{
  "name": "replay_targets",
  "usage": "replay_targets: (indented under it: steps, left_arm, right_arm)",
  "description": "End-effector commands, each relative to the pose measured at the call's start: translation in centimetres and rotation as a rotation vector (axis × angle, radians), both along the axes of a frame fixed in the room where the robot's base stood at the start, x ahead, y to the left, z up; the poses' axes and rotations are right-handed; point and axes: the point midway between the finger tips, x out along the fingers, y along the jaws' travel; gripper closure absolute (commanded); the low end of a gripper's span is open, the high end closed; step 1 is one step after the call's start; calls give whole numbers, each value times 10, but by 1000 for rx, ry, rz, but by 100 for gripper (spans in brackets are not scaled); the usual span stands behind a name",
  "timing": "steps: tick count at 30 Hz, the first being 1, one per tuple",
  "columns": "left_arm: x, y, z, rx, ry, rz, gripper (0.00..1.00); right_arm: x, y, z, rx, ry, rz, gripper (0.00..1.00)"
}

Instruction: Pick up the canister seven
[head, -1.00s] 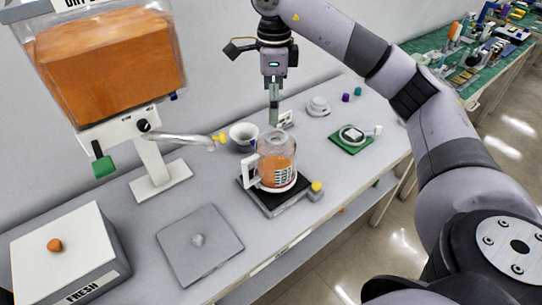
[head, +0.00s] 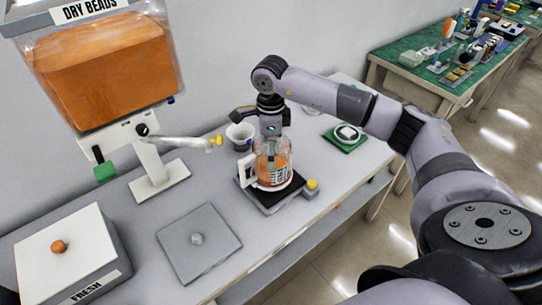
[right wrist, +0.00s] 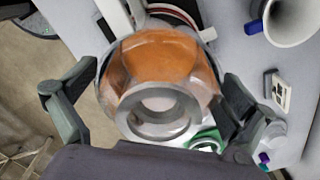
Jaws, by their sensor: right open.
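A clear canister (head: 274,168) holds orange beads and has a white handle on its left and a dark printed label too small to read. It stands upright on a black square base in the head view. My right gripper (head: 271,138) is right above its top. In the right wrist view, the canister (right wrist: 160,60) with a grey ring on top fills the middle. The open fingers of my right gripper (right wrist: 160,88) lie on either side of it, apart from each other. I cannot tell whether they touch it. My left gripper is not in view.
A dispenser with orange beads (head: 105,70) stands at the left, its arm (head: 180,143) reaching toward the canister. A white cup (head: 240,135) is behind the canister. A grey plate (head: 199,243) and white box (head: 60,255) lie at front left. A green pad (head: 345,138) is at right.

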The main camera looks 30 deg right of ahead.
Motion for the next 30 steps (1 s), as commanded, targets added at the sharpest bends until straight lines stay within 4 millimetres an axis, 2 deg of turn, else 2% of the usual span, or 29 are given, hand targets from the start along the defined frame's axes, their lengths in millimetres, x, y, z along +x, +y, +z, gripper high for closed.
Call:
replay_targets:
  steps: [8, 30]
  left_arm:
    - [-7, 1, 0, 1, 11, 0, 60]
    - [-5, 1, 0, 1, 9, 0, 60]
  right_arm:
    - [0, 0, -4, -1, -1, 0, 0]
    - [0, 0, -4, -1, -1, 0, 49]
